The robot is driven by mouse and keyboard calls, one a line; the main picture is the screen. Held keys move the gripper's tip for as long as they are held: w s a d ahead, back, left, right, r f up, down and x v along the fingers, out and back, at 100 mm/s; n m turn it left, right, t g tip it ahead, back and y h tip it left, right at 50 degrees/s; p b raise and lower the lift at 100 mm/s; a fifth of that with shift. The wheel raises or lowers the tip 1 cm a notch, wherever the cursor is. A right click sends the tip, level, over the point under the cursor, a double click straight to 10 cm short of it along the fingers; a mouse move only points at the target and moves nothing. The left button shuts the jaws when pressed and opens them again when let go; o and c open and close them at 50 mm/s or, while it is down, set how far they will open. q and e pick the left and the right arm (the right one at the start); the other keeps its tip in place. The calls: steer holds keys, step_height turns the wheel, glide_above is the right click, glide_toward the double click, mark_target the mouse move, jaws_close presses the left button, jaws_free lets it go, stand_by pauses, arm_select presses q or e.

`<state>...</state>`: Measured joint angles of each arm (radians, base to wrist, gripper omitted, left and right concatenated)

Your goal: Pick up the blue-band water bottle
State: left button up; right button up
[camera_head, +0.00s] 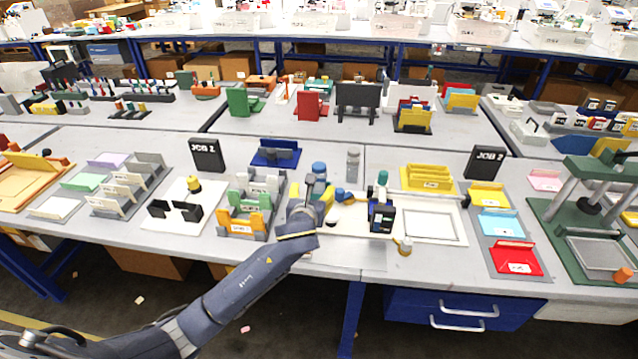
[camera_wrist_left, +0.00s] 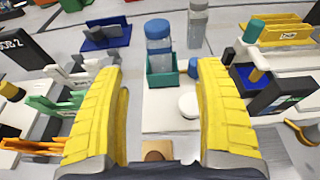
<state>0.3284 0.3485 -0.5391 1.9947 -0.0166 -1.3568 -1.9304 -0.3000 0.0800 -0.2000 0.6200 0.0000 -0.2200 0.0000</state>
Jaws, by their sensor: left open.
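The blue-band water bottle (camera_wrist_left: 159,42) stands upright in a small teal holder (camera_wrist_left: 163,80) in the left wrist view. It is clear with a blue cap, and its lower part is hidden by the holder. In the head view its blue cap (camera_head: 319,168) shows just behind my left gripper (camera_head: 325,196), which hides most of the rest. In the wrist view the yellow fingers of this gripper (camera_wrist_left: 160,72) are wide open and empty. The bottle is beyond the fingertips, between them in the picture and apart from them. My right gripper is not in view.
A grey bottle (camera_head: 353,164) stands close behind and right of the blue-capped one. A dark blue device (camera_head: 381,213) stands to the right. Green, white and orange racks (camera_head: 245,205) stand to the left. A white round piece (camera_wrist_left: 189,105) lies in front of the holder.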

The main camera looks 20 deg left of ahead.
mark_target(319, 177)
arm_select(q)
steer(key=x, duration=0.9)
steer(key=shift+w+f, duration=0.1)
steer(key=shift+w, duration=0.25)
steer(key=shift+x, duration=2.6)
steer(key=shift+a, duration=0.2)
jaws_close()
